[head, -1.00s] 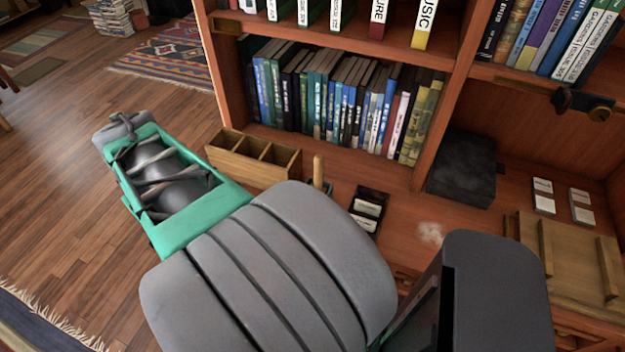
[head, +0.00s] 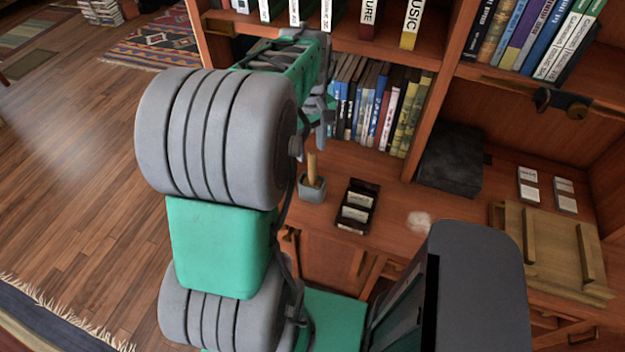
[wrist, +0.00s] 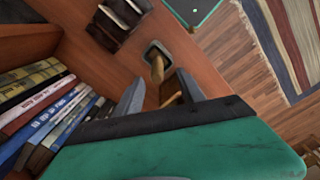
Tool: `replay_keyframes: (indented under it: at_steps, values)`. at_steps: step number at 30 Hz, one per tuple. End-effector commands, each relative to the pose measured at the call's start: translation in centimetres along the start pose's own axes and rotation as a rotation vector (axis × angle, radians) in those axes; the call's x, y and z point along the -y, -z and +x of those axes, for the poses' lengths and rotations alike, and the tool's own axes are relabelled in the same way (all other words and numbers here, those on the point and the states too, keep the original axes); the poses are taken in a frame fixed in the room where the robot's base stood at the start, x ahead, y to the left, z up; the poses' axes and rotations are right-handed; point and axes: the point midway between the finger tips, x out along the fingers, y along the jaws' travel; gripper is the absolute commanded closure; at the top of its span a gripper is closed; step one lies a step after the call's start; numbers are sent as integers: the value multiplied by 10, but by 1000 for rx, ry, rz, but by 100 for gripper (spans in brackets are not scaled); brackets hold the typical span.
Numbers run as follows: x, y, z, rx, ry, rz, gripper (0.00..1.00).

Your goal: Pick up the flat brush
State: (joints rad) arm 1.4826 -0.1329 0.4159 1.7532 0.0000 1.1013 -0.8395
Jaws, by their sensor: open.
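The flat brush (head: 311,166) shows as a light wooden handle standing up in a small grey pot (head: 312,190) on the wooden counter. Its lower end is hidden inside the pot. In the wrist view the brush handle (wrist: 157,70) points from the pot (wrist: 152,48) toward the gap between my fingers. My gripper (head: 325,118) is above the pot in the head view, close to the shelved books. In the wrist view my gripper (wrist: 161,92) is open, with two grey fingers apart and nothing held. I cannot tell whether the handle top is between the fingertips.
A dark card tray (head: 357,206) stands right of the pot. Shelved books (head: 385,110) and an upright panel are close behind. A dark box (head: 452,160) and a wooden board (head: 550,250) lie farther right. A wooden part, perhaps the divided box, shows between my fingers in the wrist view.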

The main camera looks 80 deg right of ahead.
Motion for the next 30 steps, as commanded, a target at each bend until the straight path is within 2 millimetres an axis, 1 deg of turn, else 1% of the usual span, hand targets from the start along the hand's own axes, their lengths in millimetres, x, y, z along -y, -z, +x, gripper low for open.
replay_keyframes:
  at_steps: [3,5,11,14,18,20,26,30]
  values:
    - [-1,2,-5,2,3,-124,54]
    - [-1,2,-3,4,5,-153,54]
    - [-1,2,22,5,7,-160,54]
    - [-3,3,38,6,8,-159,54]
    - [-4,4,63,5,6,-159,54]
    - [-4,4,69,4,6,-159,54]
    - [-5,4,72,3,3,-158,54]
    - [-5,4,72,3,3,-158,64]
